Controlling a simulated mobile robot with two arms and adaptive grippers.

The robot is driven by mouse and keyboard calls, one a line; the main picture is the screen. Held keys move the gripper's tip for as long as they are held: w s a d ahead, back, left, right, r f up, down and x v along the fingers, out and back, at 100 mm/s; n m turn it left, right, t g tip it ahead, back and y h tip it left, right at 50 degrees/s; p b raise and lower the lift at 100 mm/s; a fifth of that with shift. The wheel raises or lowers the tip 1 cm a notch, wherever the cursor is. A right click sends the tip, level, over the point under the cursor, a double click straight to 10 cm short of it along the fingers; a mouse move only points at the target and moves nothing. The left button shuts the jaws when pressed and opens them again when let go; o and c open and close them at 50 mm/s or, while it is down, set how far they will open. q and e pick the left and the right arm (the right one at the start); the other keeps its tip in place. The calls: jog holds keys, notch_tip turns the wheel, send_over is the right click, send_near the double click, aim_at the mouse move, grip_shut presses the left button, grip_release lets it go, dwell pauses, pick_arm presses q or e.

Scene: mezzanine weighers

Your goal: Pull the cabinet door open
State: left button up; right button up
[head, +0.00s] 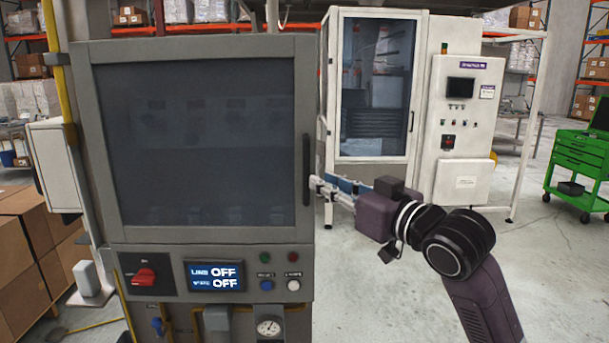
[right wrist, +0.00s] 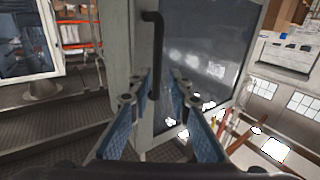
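The cabinet door (head: 200,140) is a grey frame around a large dark window, and it looks shut. Its black vertical bar handle (head: 306,170) is on the door's right edge. My right gripper (head: 316,186) is at the lower part of this handle, coming from the right. In the right wrist view the handle (right wrist: 157,45) runs down between the two blue-padded fingers (right wrist: 161,80), which stand apart with gaps showing. I cannot tell whether either finger touches the handle. My left gripper is not in view.
Below the door is a panel with a red switch (head: 145,277), a display reading OFF (head: 214,276) and several buttons. A white machine (head: 375,85) stands behind to the right, and a green tool cabinet (head: 580,165) at far right. The floor (head: 400,290) right of the cabinet looks clear.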

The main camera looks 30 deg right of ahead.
aim_at(309, 175)
jog(key=w+p, duration=0.2)
jog(key=w, duration=0.5)
jog(key=shift+p, duration=0.3)
jog(key=shift+w+d+f, duration=0.1)
jog(key=shift+w+f, duration=0.15)
jog(key=shift+w, duration=0.05)
grip_shut()
